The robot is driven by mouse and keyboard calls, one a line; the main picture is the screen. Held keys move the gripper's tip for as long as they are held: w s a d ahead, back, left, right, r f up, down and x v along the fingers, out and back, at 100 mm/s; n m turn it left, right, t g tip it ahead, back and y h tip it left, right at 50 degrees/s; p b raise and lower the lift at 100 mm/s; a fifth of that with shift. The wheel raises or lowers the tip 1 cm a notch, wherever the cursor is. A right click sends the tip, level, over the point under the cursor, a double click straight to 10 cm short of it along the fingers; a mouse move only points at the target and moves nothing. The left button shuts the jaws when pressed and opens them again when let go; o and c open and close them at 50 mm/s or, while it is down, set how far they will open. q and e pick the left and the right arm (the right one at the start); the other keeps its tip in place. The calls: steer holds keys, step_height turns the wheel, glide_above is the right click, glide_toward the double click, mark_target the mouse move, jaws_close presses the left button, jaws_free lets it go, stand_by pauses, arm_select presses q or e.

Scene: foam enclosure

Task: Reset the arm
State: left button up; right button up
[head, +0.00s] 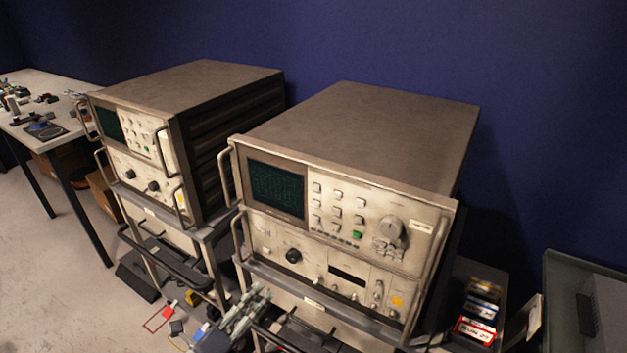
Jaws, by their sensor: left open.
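My left gripper (256,300) is at the bottom of the head view, its grey-green fingers pointing up and to the right. It is open, and nothing shows between its fingers. It appears in front of the lower part of the right instrument cart (325,303); I cannot tell how close it is or whether it touches. My arm behind the gripper is mostly cut off by the bottom edge. My right gripper is out of view.
Two beige instruments with green screens, a left one (143,140) and a right one (340,215), stand on carts before a blue wall. A cluttered table (75,96) is at left. Small labelled boxes (478,315) sit at lower right. Open floor lies at left.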

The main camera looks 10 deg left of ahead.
arm_select(q)
steer(key=s+a+f+n+g+y, duration=0.25)
steer(key=f+n, duration=0.25)
steer(key=f, duration=0.6)
steer(key=s+a+f+n+g+y, duration=0.1)
steer(key=s+f+n+g, duration=0.2)
steer(key=f, duration=0.7)
steer(key=s+a+f+n+g+y, duration=0.1)
steer(key=s+a+f+n+y, duration=0.15)
steer(key=f+n, duration=0.6)
steer(key=s+d+f+n+g, duration=0.1)
steer(key=s+f+n+g, duration=0.1)
steer(key=s+f, duration=0.5)
steer(key=s+d+f+n+g, duration=0.1)
steer(key=s+f+n+g, duration=0.2)
steer(key=s+f, duration=0.5)
steer(key=s+d+f+n+g, duration=0.1)
steer(key=s+f+n+g, duration=0.2)
steer(key=s+f, duration=0.4)
steer(key=s+g, duration=0.1)
steer(key=s, duration=0.8)
steer(key=shift+s+d+f, duration=0.15)
steer(key=shift+d+f, duration=0.15)
steer(key=shift+f, duration=0.05)
steer(key=shift+g, duration=0.25)
